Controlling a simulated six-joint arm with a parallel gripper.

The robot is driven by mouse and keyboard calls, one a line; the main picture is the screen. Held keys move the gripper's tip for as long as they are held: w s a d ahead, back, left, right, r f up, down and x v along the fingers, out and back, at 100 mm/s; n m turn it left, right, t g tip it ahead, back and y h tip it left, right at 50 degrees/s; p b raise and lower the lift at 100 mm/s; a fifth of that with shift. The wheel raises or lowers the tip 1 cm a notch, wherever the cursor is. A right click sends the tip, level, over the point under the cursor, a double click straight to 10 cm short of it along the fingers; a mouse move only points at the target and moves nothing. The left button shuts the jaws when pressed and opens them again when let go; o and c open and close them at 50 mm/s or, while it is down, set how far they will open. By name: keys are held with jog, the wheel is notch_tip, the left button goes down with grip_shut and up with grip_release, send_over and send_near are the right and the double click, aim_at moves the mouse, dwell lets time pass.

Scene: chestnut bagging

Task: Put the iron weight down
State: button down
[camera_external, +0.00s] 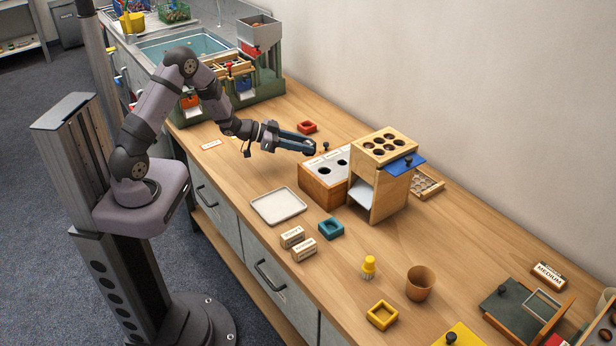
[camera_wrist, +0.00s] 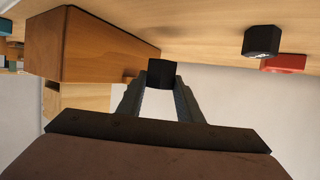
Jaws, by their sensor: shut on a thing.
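My gripper (camera_external: 314,148) is above the bench, just left of the wooden box with the pale, holed top (camera_external: 321,184). In the wrist view its two fingers (camera_wrist: 160,88) are shut on a small dark block, the iron weight (camera_wrist: 160,73). The weight shows black against the corner of a brown wooden box (camera_wrist: 90,48); whether it touches the box or bench cannot be told. A second dark, six-sided block (camera_wrist: 262,41) stands apart to the right in the wrist view. In the external view the held weight is hard to make out at the fingertips.
A red square tray (camera_external: 307,127) lies behind my gripper. A taller wooden stand (camera_external: 383,147) with round holes and a blue slide is right of the box. A white tray (camera_external: 278,206) lies in front.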

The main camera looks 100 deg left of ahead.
aim_at(304, 154)
jog(key=shift+f, duration=2.05)
jog(key=shift+f, duration=0.15)
jog(key=c, duration=1.3)
grip_release()
jog(key=shift+o, duration=0.2)
jog(key=v, duration=1.2)
